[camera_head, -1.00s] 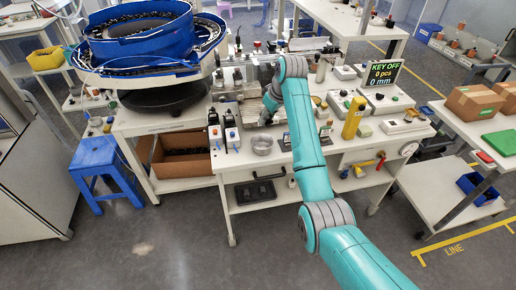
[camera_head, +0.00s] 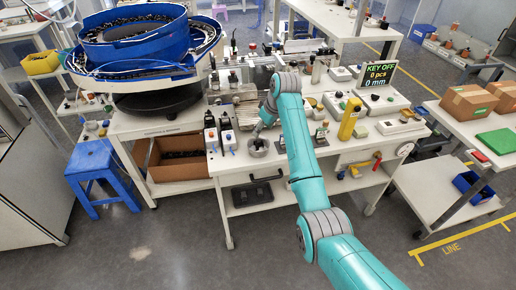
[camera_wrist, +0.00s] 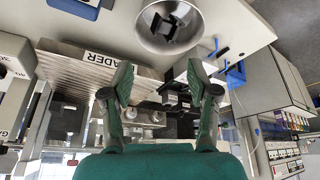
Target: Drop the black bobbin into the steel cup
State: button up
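The steel cup (camera_head: 258,150) stands near the front edge of the workbench. In the wrist view the round cup (camera_wrist: 150,42) is at the top centre, beyond my fingertips. A black blocky piece (camera_wrist: 167,27) shows inside the cup and looks like the bobbin; its exact shape is hard to tell. My gripper (camera_head: 259,133) is just above the cup in the head view. In the wrist view my gripper (camera_wrist: 160,78) has its two fingers spread wide, with nothing held between them.
A blue and a red-topped small device (camera_head: 226,138) stand just left of the cup. The yellow block (camera_head: 350,118) and several grey boxes are to the right. The large blue feeder bowl (camera_head: 138,45) is at the left. A LOADER-type label (camera_wrist: 103,59) shows beside my left finger.

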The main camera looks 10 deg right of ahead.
jog(key=shift+r, duration=0.1)
jog(key=v, duration=1.1)
jog(key=shift+r, duration=0.4)
jog(key=shift+s, duration=0.15)
